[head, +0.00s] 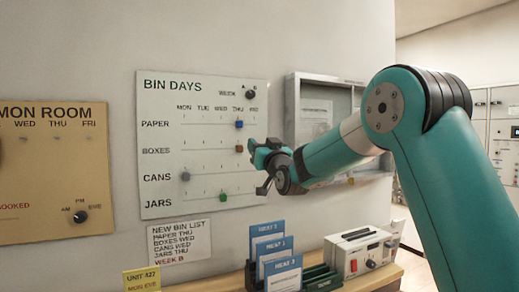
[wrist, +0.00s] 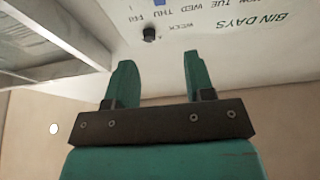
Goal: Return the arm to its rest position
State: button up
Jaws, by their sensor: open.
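My gripper (head: 258,168) is open and empty, in front of the right edge of the white BIN DAYS board (head: 160,107) in the head view. My teal arm reaches in from the right, bent at a raised elbow. In the wrist view the two green fingers of my gripper (wrist: 158,60) stand apart with nothing between them. The board (wrist: 235,25) shows upside down beyond them, with its dark week knob (wrist: 149,33) near the fingertips in the picture. I cannot tell how far the fingertips are from the board.
A blue slider (head: 239,124), brown slider (head: 239,148), grey slider (head: 185,176) and green slider (head: 223,197) sit on the board. A wall case (head: 292,110) is behind my arm. Below stand blue cards (head: 283,275) and a white device (head: 338,258) on a wooden shelf.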

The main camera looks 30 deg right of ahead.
jog(key=s+a+f+n+g+y, duration=0.2)
jog(key=s+a+f+g+y, duration=0.1)
jog(key=s+a+f+g, duration=0.35)
jog(key=s+a+f+n+g+y, duration=0.1)
jog(key=s+a+f+g+y, duration=0.25)
jog(key=s+a+f, duration=0.5)
jog(key=s+a+f+n+g, duration=0.2)
jog(key=s+f+g, duration=0.2)
jog(key=s, duration=1)
jog(key=s+a+f+n+g+h, duration=0.1)
jog(key=s+a+f+n+g, duration=0.1)
jog(key=s+g, duration=0.6)
jog(key=s+a+f, duration=0.1)
jog(key=s+f, duration=0.1)
jog(key=s, duration=0.4)
jog(key=shift+a+g, duration=0.25)
jog(key=shift+g, duration=0.05)
